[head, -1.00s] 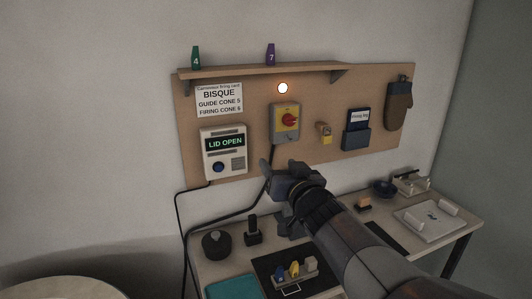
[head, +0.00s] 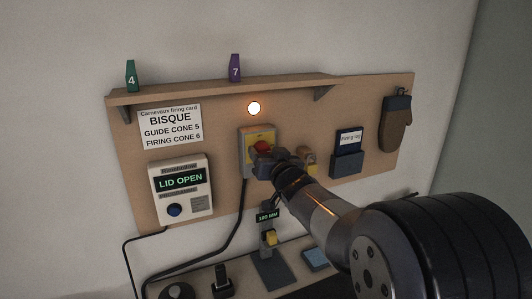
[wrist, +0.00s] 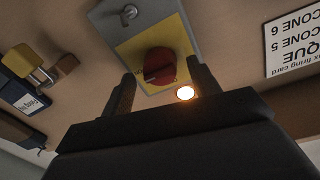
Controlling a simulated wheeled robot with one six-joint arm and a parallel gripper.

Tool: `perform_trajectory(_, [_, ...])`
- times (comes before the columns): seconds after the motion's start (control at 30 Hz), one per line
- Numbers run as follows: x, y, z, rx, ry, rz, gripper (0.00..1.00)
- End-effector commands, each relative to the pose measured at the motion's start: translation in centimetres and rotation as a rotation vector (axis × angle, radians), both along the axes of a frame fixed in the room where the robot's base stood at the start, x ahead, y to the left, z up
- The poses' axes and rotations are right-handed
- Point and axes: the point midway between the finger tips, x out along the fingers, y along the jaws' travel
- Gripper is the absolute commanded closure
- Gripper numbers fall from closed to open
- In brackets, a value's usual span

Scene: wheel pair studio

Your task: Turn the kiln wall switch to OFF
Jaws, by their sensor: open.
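The kiln wall switch is a grey box with a yellow plate (head: 259,136) and a red rotary knob (head: 262,147), fixed to the brown wall board. In the wrist view the red knob (wrist: 160,66) is in plain sight, with the yellow plate (wrist: 145,44) around it. My gripper (head: 264,160) is just in front of the switch and covers its lower part in the head view. In the wrist view its two fingers (wrist: 160,90) stand apart on either side below the knob, with nothing between them. The knob's pointing direction and the lettering cannot be made out.
A lit round lamp (head: 254,108) is above the switch. A control box (head: 181,189) reading LID OPEN is at left. A brass padlock (wrist: 43,77) hangs beside the switch. A shelf (head: 200,92) runs above; a log holder (head: 347,163) and mitt (head: 396,130) are right.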

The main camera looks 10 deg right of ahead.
Motion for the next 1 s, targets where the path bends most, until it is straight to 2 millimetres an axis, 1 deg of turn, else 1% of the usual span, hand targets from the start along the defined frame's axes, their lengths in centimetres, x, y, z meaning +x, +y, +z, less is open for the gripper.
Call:
perform_trajectory(0.13, [0.51,0.08,0.04,0.0,-0.001,0.0,0.42])
perform_trajectory(0.37, [0.53,0.08,0.01,0.0,-0.001,0.0,0.42])
perform_trajectory(0.9, [0.51,0.08,0.02,0.0,-0.001,0.0,0.85])
perform_trajectory(1.0, [0.51,0.09,0.0,-0.001,-0.001,0.0,0.86])
